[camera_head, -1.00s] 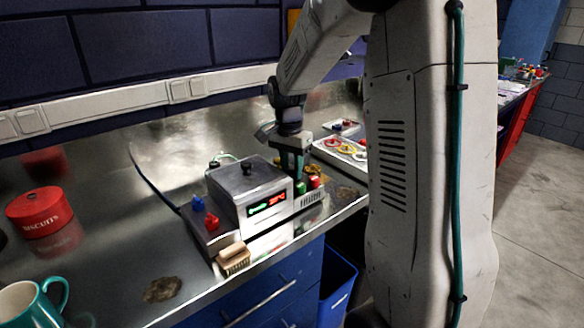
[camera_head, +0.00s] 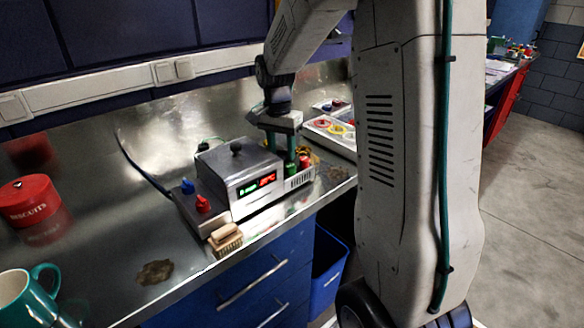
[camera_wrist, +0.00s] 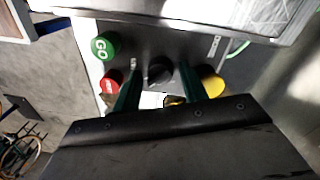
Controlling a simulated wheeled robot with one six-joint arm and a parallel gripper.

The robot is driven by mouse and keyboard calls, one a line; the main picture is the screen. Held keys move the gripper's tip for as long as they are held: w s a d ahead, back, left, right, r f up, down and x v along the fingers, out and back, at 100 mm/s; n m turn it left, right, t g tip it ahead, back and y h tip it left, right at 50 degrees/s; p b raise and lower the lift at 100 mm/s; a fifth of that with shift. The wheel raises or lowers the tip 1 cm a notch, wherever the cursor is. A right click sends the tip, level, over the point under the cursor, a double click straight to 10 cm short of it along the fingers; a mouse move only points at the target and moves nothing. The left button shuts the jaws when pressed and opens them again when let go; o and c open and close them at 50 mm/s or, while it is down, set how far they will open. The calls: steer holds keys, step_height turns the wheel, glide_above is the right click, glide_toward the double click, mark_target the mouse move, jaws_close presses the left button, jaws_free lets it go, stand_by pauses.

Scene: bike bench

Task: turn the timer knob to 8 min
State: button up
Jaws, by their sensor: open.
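The metal box-shaped device (camera_head: 238,170) stands on the bench, with a green readout (camera_head: 248,190) and a red readout (camera_head: 267,180) on its front. The green digits are too small to read surely. My gripper (camera_head: 290,146) points down over the control panel at the box's right end. In the wrist view, a black round knob (camera_wrist: 159,71) shows between the two green fingers of my gripper (camera_wrist: 160,88), which are apart. It appears to be the timer knob; its label and pointer cannot be read. I cannot tell whether the fingers touch it.
Around the knob are a green GO button (camera_wrist: 104,46), a red button (camera_wrist: 111,80) and a yellow button (camera_wrist: 211,82). A blue knob (camera_head: 187,186) and red knob (camera_head: 203,204) sit on the left panel. A brush (camera_head: 225,238) lies in front, and a tray (camera_head: 330,134) stands behind.

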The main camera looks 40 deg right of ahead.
mark_target(282, 155)
steer(key=n, duration=0.2)
steer(key=shift+w+a+n, duration=0.1)
steer(key=shift+a+n, duration=0.05)
steer(key=shift+n, duration=0.15)
steer(key=n, duration=0.3)
steer(key=shift+n, duration=0.4)
steer(key=n, duration=0.6)
steer(key=shift+n+t+h, duration=0.3)
steer(key=shift+t, duration=0.1)
steer(key=n, duration=0.6)
steer(key=shift+s, duration=0.25)
steer(key=n, duration=0.5)
steer(key=shift+n+t, duration=0.3)
steer(key=shift+n, duration=0.1)
steer(key=r, duration=0.8)
steer(key=shift+s+a, duration=0.1)
steer(key=shift+s, duration=0.1)
steer(key=s+a+r+m, duration=0.1)
steer(key=s+a+m, duration=0.4)
steer(key=s, duration=0.7)
steer(key=s+a+r+m, duration=0.1)
steer(key=s+a+m, duration=0.4)
steer(key=s+a, duration=0.5)
steer(key=shift+s+r+t, duration=0.25)
steer(key=shift+s+t, duration=0.05)
steer(key=shift+s, duration=0.65)
